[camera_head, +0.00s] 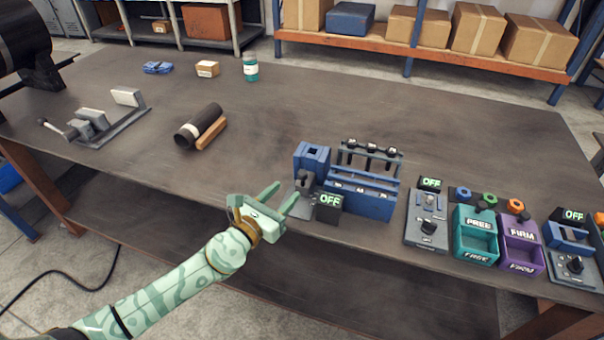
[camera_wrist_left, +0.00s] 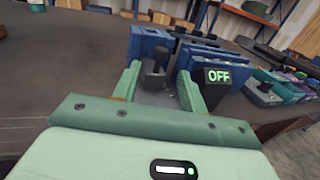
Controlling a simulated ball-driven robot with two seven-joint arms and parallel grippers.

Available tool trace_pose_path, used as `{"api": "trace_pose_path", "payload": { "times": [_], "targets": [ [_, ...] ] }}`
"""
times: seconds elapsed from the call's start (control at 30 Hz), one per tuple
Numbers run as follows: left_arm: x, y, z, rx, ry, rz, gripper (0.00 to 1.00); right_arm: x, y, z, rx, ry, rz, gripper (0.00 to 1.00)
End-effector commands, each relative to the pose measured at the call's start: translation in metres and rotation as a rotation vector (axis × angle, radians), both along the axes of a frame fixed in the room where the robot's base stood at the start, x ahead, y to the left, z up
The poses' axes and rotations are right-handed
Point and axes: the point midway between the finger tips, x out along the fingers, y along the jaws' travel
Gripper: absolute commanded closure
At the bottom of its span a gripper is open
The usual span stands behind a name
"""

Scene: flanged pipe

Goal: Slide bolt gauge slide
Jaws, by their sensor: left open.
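The blue bolt gauge (camera_head: 361,200) stands near the front edge of the table, with several bolts in a rack along its back. Its slide (camera_head: 303,183) is a dark upright knob on a grey base at the gauge's left end. An OFF display (camera_head: 329,201) sits beside the slide. My left gripper (camera_head: 282,197) is open and empty just left of the slide, pointing at it. In the left wrist view the slide (camera_wrist_left: 153,76) appears between the two open fingers (camera_wrist_left: 160,84), with gaps on both sides; I cannot tell whether it is within their reach. My right gripper is not in view.
A grey OFF box (camera_head: 426,231), a teal FREE bin (camera_head: 475,236), a purple FIRM bin (camera_head: 520,243) and a blue-grey OFF device (camera_head: 571,255) line the front right. A dark cylinder (camera_head: 199,127) and a grey clamp fixture (camera_head: 97,124) lie left. The table's middle is clear.

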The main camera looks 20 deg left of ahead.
Motion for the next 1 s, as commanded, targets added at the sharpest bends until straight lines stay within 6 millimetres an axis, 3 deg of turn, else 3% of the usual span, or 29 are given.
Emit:
{"api": "trace_pose_path", "payload": {
  "times": [0.1, 0.33, 0.5, 0.77, 0.93, 1.0],
  "targets": [
    [0.03, -0.009, 0.0, -0.003, -0.001, 0.001, 0.57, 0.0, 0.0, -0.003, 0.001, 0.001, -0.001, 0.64],
    [0.069, -0.021, -0.002, -0.003, 0.001, 0.001, 0.57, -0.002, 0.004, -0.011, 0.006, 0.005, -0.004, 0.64],
    [0.081, -0.025, -0.002, -0.003, 0.003, 0.001, 0.57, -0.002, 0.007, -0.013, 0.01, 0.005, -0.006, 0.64],
    [0.082, -0.025, -0.001, -0.003, 0.003, 0.001, 0.57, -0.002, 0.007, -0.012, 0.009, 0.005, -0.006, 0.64],
    [0.082, -0.025, -0.001, -0.003, 0.003, 0.001, 0.99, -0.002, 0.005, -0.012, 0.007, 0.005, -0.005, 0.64],
    [0.082, -0.025, -0.001, -0.003, 0.003, 0.001, 1.0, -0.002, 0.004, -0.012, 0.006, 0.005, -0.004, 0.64]
  ]
}}
